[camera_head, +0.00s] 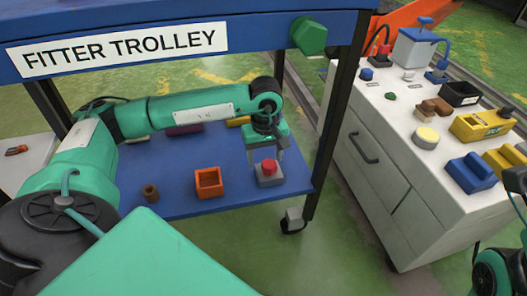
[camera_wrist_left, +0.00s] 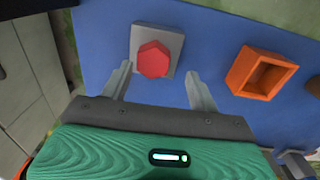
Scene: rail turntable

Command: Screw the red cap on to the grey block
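The red cap (camera_head: 268,166) sits on top of the grey block (camera_head: 271,180) on the blue lower shelf of the trolley. In the left wrist view the red cap (camera_wrist_left: 153,60) is six-sided and lies over the square grey block (camera_wrist_left: 172,42). Whether its thread is engaged is hidden. My left gripper (camera_head: 266,150) is just above the cap, pointing down. In the left wrist view its two fingers (camera_wrist_left: 159,72) are spread apart with nothing held between them, and the cap shows beyond and between their tips. My right gripper is not in view.
An orange open box (camera_head: 208,183) and a brown ring-like part (camera_head: 150,192) stand left of the block. The trolley's upper shelf (camera_head: 180,12) and dark post (camera_head: 338,110) are close to my left arm. A white cabinet (camera_head: 400,170) with several items stands right.

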